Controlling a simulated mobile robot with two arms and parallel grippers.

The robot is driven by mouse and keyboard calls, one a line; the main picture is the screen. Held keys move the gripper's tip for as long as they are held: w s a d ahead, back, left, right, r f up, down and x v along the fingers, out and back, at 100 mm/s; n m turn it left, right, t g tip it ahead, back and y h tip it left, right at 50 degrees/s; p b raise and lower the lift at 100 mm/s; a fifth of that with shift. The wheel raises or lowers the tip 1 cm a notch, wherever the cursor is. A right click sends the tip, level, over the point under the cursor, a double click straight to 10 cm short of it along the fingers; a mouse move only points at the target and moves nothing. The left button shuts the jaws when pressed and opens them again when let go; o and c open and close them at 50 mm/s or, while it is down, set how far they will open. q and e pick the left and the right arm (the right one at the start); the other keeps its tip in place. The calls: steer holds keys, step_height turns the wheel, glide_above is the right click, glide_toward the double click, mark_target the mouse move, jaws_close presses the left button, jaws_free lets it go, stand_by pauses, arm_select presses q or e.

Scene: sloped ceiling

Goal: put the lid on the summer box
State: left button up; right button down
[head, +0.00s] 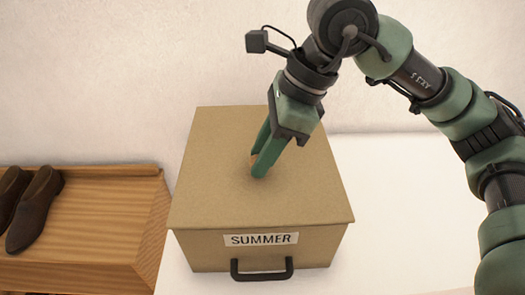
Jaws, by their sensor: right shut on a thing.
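The summer box (205,255) is tan, with a "SUMMER" label and a dark handle on its front. Its flat tan lid (225,195) covers the whole top, lined up with the box, its front edge overhanging slightly. No gap shows between them, but I cannot tell whether the lid is fully seated. My right gripper (258,168) reaches down to the middle of the lid. Its green fingers are shut on a small brownish knob of the lid, mostly hidden by them. My left gripper is not in view.
A wooden bench or shelf (100,215) stands at the left, with brown shoes (38,210) on it. The white surface (400,200) right of the box is clear. A pale wall (120,70) rises behind.

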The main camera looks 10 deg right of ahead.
steer(key=c, duration=1)
jaws_free()
steer(key=v, duration=0.7)
steer(key=shift+d+r+b, duration=0.2)
steer(key=shift+r+b, duration=0.1)
steer(key=shift+b, duration=0.15)
